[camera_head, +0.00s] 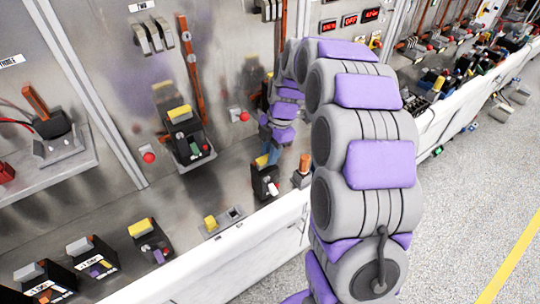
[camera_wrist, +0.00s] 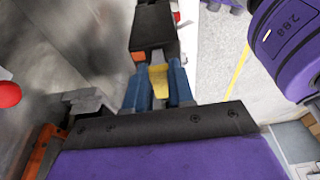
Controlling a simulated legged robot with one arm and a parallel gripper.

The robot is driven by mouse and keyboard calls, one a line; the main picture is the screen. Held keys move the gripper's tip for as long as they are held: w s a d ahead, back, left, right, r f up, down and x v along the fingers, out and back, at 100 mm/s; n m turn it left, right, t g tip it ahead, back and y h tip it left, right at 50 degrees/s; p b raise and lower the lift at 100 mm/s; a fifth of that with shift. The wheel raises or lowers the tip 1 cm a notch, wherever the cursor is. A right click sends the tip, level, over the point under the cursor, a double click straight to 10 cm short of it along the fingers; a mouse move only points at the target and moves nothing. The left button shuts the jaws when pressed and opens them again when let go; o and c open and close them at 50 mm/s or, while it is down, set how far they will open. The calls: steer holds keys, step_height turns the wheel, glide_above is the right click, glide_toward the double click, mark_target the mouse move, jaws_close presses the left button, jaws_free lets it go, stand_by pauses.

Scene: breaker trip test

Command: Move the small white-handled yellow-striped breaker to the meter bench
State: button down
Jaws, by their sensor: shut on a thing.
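My gripper (camera_head: 268,158) points down over the shelf in the head view. Its blue fingers also show in the wrist view (camera_wrist: 157,80), shut on a yellow part of a black breaker (camera_wrist: 153,25). This breaker (camera_head: 264,184) has a white handle (camera_head: 272,188) in the head view, where it hangs or stands below the fingers. I cannot tell whether it touches the shelf. The bench (camera_head: 440,112) along the right wall has a white front and holds many small parts. No label shows whether it is the meter bench.
Several other breakers stand on the near shelf, one with a yellow handle (camera_head: 142,228). A larger yellow-topped breaker (camera_head: 187,135) is on the metal panel beside red buttons (camera_head: 149,158). Red-lit displays (camera_head: 349,20) are on the wall behind my arm. The grey floor at right is open.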

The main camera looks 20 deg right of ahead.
steer(key=shift+f, duration=0.6)
steer(key=c, duration=1)
jaws_free()
steer(key=p+v, duration=0.1)
steer(key=v, duration=1.1)
steer(key=s+a+r+m, duration=0.2)
steer(key=s+a+m, duration=0.15)
steer(key=s, duration=0.45)
steer(key=s+f+m+h, duration=0.1)
steer(key=s+m, duration=0.5)
steer(key=s, duration=0.3)
steer(key=s+f+m, duration=0.2)
steer(key=s+m, duration=0.4)
steer(key=s, duration=0.3)
steer(key=s+a+f+m+h, duration=0.1)
steer(key=s+f+m, duration=0.1)
steer(key=s+m, duration=0.4)
steer(key=shift+s+a+g+h, duration=0.1)
steer(key=shift+s+g+h, duration=0.25)
steer(key=shift+s, duration=1.75)
